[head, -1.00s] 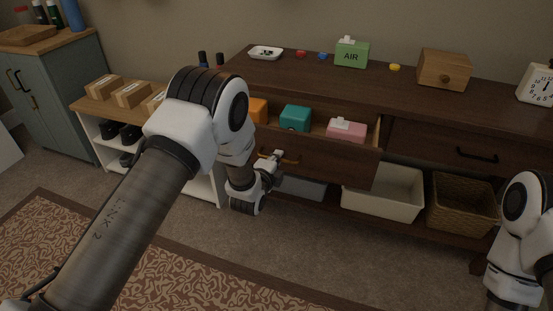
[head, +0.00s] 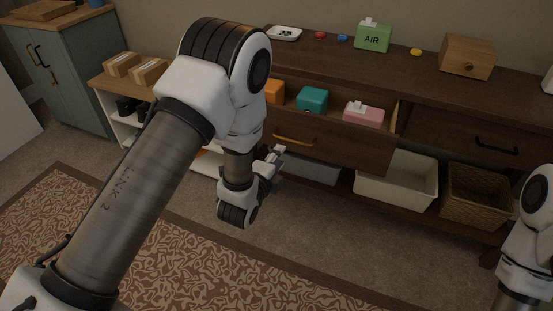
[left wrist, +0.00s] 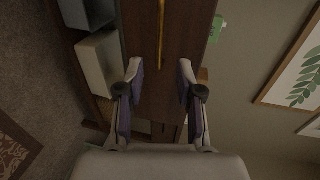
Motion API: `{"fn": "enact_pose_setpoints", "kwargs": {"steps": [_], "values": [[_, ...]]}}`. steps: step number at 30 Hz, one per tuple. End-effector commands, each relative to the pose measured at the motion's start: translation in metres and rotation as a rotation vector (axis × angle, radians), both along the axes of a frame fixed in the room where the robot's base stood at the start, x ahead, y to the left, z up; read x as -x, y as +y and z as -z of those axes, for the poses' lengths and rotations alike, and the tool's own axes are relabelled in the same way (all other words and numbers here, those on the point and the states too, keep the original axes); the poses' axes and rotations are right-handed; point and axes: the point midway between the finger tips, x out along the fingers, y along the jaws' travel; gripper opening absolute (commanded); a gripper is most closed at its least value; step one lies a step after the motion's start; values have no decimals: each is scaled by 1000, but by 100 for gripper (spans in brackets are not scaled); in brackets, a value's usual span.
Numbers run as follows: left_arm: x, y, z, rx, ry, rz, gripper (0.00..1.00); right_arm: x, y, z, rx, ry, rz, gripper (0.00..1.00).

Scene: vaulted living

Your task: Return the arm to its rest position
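My left gripper (left wrist: 158,90) is open and empty in the left wrist view, its two fingers apart on either side of the drawer front. In the head view the left gripper (head: 274,159) is small, in front of and below the brass drawer handle (head: 294,140), apart from it. The brass handle also shows in the left wrist view (left wrist: 161,35). The drawer (head: 340,155) stands open, with an orange box (head: 274,91), a teal box (head: 312,99) and a pink box (head: 364,114) inside. My right arm shows at the right edge; its gripper is out of view.
A dark wooden sideboard (head: 440,96) carries a green AIR box (head: 373,38), a wooden box (head: 467,57) and a white dish (head: 284,34). A cream bin (head: 397,182) and a wicker basket (head: 474,195) sit below. The carpet in front is clear.

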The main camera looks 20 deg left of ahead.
Motion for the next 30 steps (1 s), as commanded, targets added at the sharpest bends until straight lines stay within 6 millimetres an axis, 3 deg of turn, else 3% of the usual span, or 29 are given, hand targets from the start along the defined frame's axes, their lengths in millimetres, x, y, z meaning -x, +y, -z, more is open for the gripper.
{"fn": "enact_pose_setpoints", "kwargs": {"steps": [3,16,20,23,27,30], "values": [[8,0,-2,0,-1,0,36,0,0,0,0,0,0,40],[9,0,-1,0,1,0,36,0,0,0,0,0,0,40],[21,6,29,6,58,-13,36,0,0,0,0,0,0,40],[56,20,80,22,198,-46,36,0,0,0,0,0,0,40],[144,36,166,254,558,-205,36,0,0,0,0,0,0,40],[212,41,204,483,797,-419,36,0,0,0,0,0,0,40]]}}
